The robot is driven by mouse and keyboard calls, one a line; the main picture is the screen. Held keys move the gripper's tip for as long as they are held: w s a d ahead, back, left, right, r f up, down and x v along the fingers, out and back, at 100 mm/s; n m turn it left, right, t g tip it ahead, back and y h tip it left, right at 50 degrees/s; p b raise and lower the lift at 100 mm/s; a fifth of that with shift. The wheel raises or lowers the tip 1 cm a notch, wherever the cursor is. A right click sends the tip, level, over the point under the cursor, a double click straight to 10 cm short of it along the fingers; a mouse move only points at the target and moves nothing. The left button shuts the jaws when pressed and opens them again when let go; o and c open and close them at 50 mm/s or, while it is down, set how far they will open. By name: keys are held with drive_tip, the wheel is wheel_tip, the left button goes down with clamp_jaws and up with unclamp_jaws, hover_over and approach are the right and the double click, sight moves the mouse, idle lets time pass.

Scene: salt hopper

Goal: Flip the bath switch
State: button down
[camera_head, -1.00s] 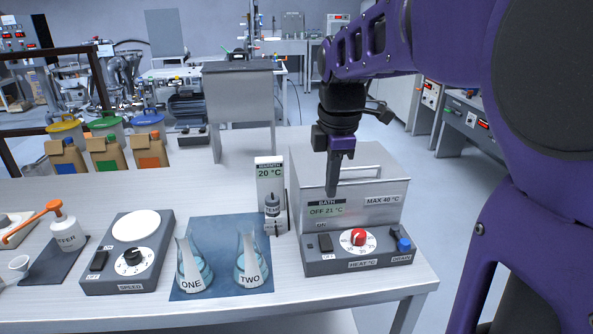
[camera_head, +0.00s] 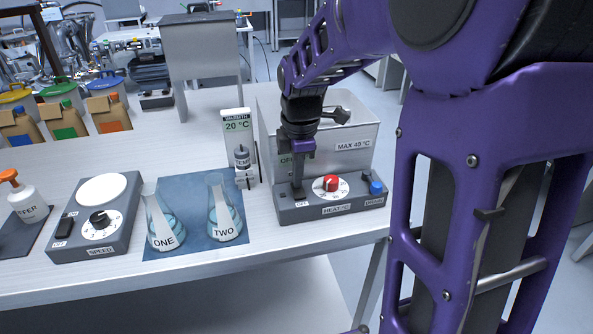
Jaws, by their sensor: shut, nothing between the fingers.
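The bath (camera_head: 350,130) is a grey metal box with a dark front panel (camera_head: 286,214) on the right of the white table. Its dark switch is at the panel's left end, above a small label (camera_head: 301,204), and is mostly hidden by my gripper. My gripper (camera_head: 298,190) points down, shut and empty, with its tip at the switch. I cannot tell whether it touches. The bath's green display (camera_head: 285,160) is mostly covered by my gripper; only the start of "OFF" shows.
Right of the switch are a red heat knob (camera_head: 331,184) and a blue drain knob (camera_head: 376,187). A thermometer stand (camera_head: 238,130) and flasks ONE (camera_head: 162,226) and TWO (camera_head: 224,212) stand to the left. The speed plate (camera_head: 75,225) is farther left.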

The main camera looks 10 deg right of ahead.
drive_tip(key=shift+r+p, duration=0.1)
drive_tip(key=shift+p, duration=0.5)
drive_tip(key=shift+w+f+g, duration=0.1)
drive_tip(key=shift+f+g, duration=0.2)
drive_tip(key=shift+f, duration=0.05)
drive_tip(key=shift+s+r, duration=0.2)
drive_tip(key=shift+s, duration=0.65)
drive_tip(key=shift+a+r+p, duration=0.1)
drive_tip(key=shift+r+p, duration=0.55)
drive_tip(key=shift+p, duration=0.1)
wheel_tip(320, 180, up, 13)
drive_tip(key=s+p, duration=0.2)
drive_tip(key=p, duration=0.1)
drive_tip(key=shift+f+p, duration=0.2)
drive_tip(key=shift+p, duration=0.1)
